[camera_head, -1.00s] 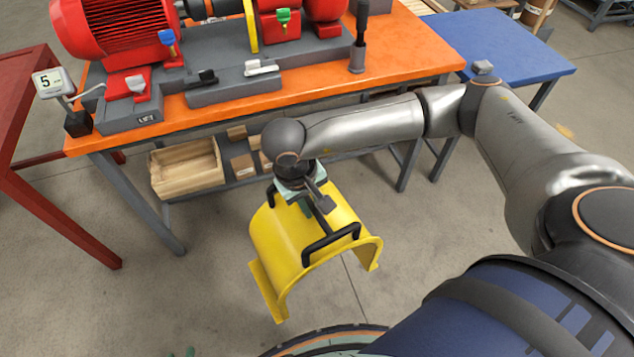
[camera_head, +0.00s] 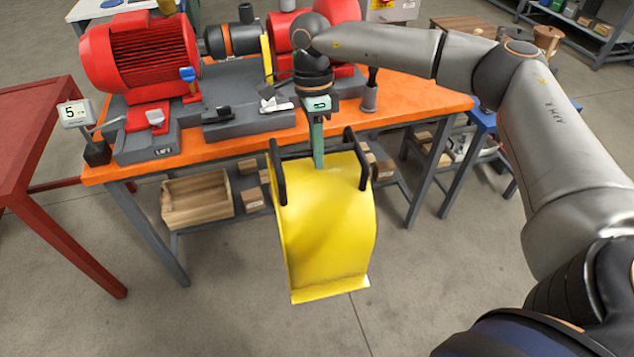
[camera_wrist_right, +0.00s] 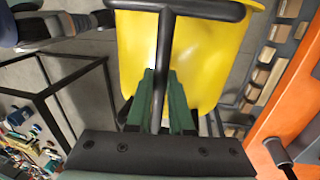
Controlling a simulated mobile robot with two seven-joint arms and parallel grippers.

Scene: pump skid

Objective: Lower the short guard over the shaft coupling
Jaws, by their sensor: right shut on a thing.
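The short guard (camera_head: 325,235) is a curved yellow cover with black handles; it hangs tilted in front of the bench, clear of the floor. My right gripper (camera_head: 318,160) is above it, and its green fingers (camera_wrist_right: 161,90) are shut on the guard's black handle bar (camera_wrist_right: 163,55) in the right wrist view. The shaft line lies on the skid behind the guard, between the red motor (camera_head: 140,55) and a dark and orange unit (camera_head: 235,40). The coupling itself is small and hard to make out there. My left gripper is not in view.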

